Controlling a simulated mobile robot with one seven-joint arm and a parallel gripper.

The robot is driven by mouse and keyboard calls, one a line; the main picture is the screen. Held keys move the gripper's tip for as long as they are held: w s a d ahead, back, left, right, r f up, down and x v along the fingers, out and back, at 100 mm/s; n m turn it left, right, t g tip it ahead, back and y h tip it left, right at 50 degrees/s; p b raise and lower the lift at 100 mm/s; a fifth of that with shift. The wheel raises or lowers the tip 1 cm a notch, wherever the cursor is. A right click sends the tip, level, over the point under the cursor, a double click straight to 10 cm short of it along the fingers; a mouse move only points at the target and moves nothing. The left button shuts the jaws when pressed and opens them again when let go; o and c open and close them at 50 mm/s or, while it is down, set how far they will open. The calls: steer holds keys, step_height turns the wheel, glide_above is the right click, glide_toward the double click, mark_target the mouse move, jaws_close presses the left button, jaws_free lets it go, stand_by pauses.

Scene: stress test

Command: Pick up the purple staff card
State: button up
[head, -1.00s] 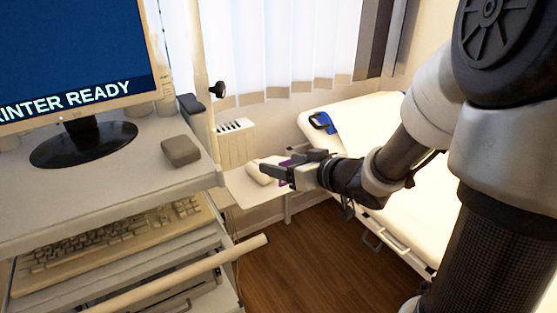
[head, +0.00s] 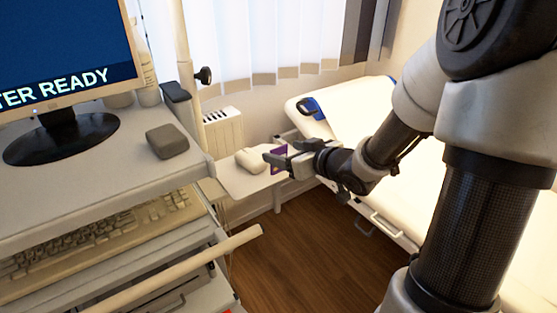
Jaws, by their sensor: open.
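The purple staff card (head: 279,158) shows as a small purple patch beside and partly behind my gripper's fingers, over the small white side shelf. My gripper (head: 272,156) is open at the end of my arm, which reaches in from the right. I cannot tell whether the card lies between the fingers or behind them. Much of the card is hidden by the gripper.
A rounded white object (head: 248,160) sits on the small white shelf (head: 240,184), close left of my gripper. The cart (head: 180,168) with monitor, grey box (head: 166,141) and handle bar (head: 200,270) stands left. The white bed (head: 345,120) lies behind my arm. Wooden floor is open below.

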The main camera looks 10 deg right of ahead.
steer(key=x, duration=0.3)
steer(key=b+x, duration=0.1)
steer(key=x, duration=0.3)
steer(key=shift+s+a+r+b, duration=0.1)
steer(key=shift+a+b, duration=0.1)
steer(key=shift+b, duration=0.1)
steer(key=c, duration=0.9)
